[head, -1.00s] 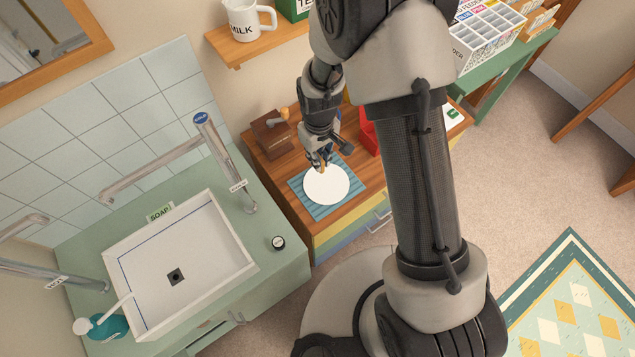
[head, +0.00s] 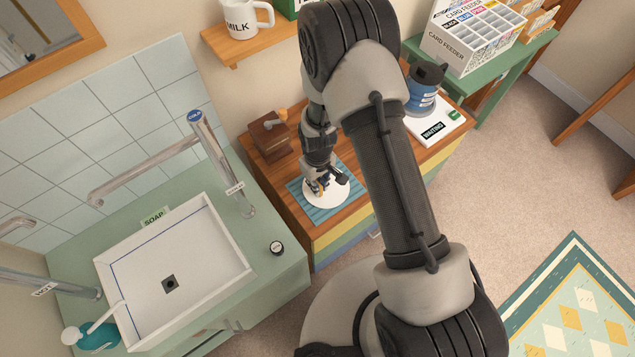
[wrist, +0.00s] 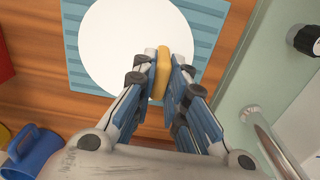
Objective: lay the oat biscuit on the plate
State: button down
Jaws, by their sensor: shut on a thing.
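A white round plate (head: 325,197) lies on a blue ribbed mat (head: 342,208) on the wooden cabinet top. It also shows in the wrist view (wrist: 115,45). My gripper (wrist: 163,72) is shut on the oat biscuit (wrist: 162,68), a yellow-tan piece held on edge between the fingertips. In the wrist view the biscuit overlaps the right part of the plate. In the head view my gripper (head: 320,190) is over the plate and hides part of it. I cannot tell whether the biscuit touches the plate.
A brown wooden box with a handle (head: 270,138) stands behind left of the plate. A blue mug (wrist: 32,148) and a red thing (wrist: 4,58) show at the wrist view's left. A tap (head: 222,165) and sink (head: 175,270) are to the left.

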jog(key=c, duration=2.1)
grip_release()
jog(key=shift+f, duration=0.15)
jog(key=o, duration=0.5)
notch_tip(320, 180, up, 13)
jog(key=p, duration=0.3)
jog(key=shift+f, duration=0.2)
